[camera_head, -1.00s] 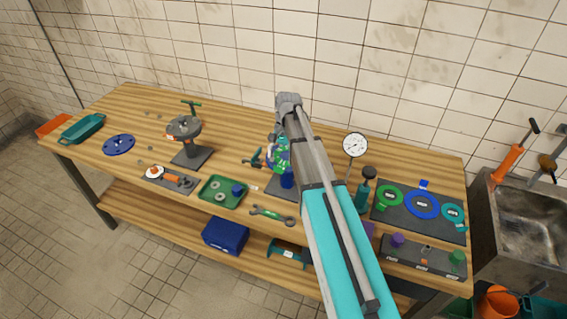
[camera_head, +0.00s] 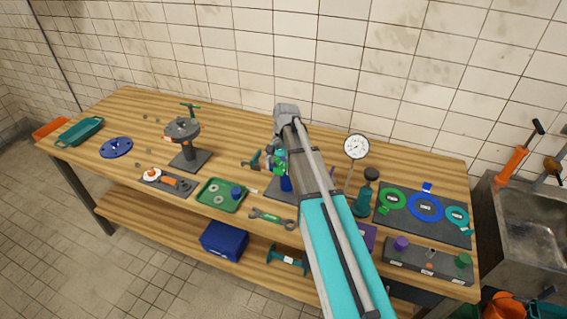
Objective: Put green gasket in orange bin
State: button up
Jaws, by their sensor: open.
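A green ring, which looks like the green gasket (camera_head: 393,198), lies on a dark mat (camera_head: 385,219) at the right of the wooden bench. It is left of a blue ring and a teal ring. An orange bin (camera_head: 49,128) shows in part at the far left end of the bench, behind a teal tray. My arm reaches up the middle of the view to a grey joint above the bench. The arm's visible end is well left of the green ring.
Left of my arm are a teal tray (camera_head: 79,131), blue disc (camera_head: 116,147), vise-like stand (camera_head: 184,137), green parts tray (camera_head: 212,204) and wrench (camera_head: 272,218). A dial gauge (camera_head: 357,147) and teal bottle (camera_head: 364,197) stand near the mat. A sink (camera_head: 529,222) adjoins right.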

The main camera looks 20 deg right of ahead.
grip_shut()
dwell(0.4)
jog(key=shift+r, duration=0.2)
notch_tip(320, 180, up, 2)
jog(key=p, duration=0.2)
jog(key=shift+p, duration=0.3)
jog(key=s+a+r+p, duration=0.8)
jog(key=a+r+p, duration=0.2)
jog(key=a, duration=0.1)
jog(key=shift+s+a+r, duration=0.15)
jog(key=shift+r, duration=0.15)
dwell(0.3)
